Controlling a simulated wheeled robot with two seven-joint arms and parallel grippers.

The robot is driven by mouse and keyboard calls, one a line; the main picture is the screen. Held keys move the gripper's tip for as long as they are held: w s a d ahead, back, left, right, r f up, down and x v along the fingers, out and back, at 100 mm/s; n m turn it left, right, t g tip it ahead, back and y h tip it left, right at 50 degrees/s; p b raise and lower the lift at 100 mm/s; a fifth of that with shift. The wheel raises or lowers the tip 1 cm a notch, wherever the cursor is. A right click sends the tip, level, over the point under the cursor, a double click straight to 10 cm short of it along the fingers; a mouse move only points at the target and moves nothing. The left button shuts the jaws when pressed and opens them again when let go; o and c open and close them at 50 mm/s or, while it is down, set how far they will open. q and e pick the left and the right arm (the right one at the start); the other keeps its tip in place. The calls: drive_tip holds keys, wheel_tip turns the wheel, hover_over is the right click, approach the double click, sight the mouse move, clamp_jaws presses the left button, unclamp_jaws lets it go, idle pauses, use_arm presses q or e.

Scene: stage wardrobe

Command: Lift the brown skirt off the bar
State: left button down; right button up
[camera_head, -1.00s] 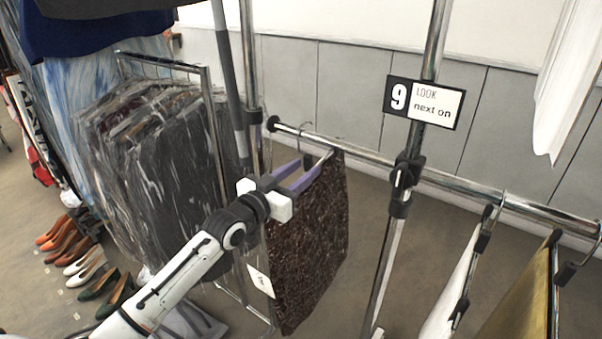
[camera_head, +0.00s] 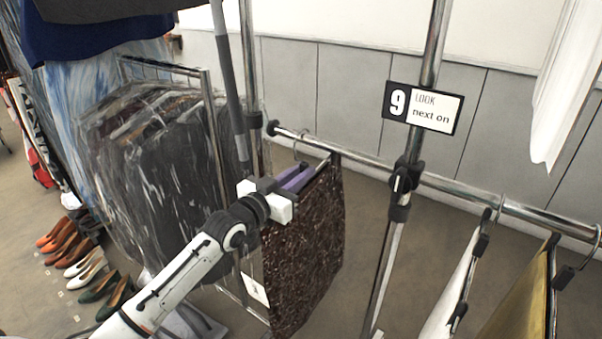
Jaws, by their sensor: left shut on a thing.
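The brown skirt (camera_head: 305,250) is dark and textured and hangs from a hanger with a purple part (camera_head: 296,179) at its top. The hanger's hook (camera_head: 300,140) is at the chrome bar (camera_head: 350,156), close to the bar's left end. My left gripper (camera_head: 280,196) is at the top left of the skirt, shut on the hanger by its purple part; its fingertips are partly hidden. A white tag (camera_head: 256,290) hangs at the skirt's left edge. My right gripper is not in view.
A chrome upright with a "9 LOOK next on" sign (camera_head: 423,107) stands right of the skirt. White and gold garments (camera_head: 520,300) hang further right. Plastic-covered clothes (camera_head: 160,170) hang close on the left. Shoes (camera_head: 82,262) line the floor.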

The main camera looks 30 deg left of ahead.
sight(302, 162)
use_arm(q)
drive_tip(key=shift+r+p, duration=1.05)
drive_tip(key=shift+r, duration=0.5)
drive_tip(key=shift+s, duration=0.1)
drive_tip(key=shift+s+a, duration=0.15)
drive_tip(key=shift+s, duration=1.8)
drive_tip(key=shift+s+a, duration=0.15)
drive_tip(key=shift+s, duration=1.8)
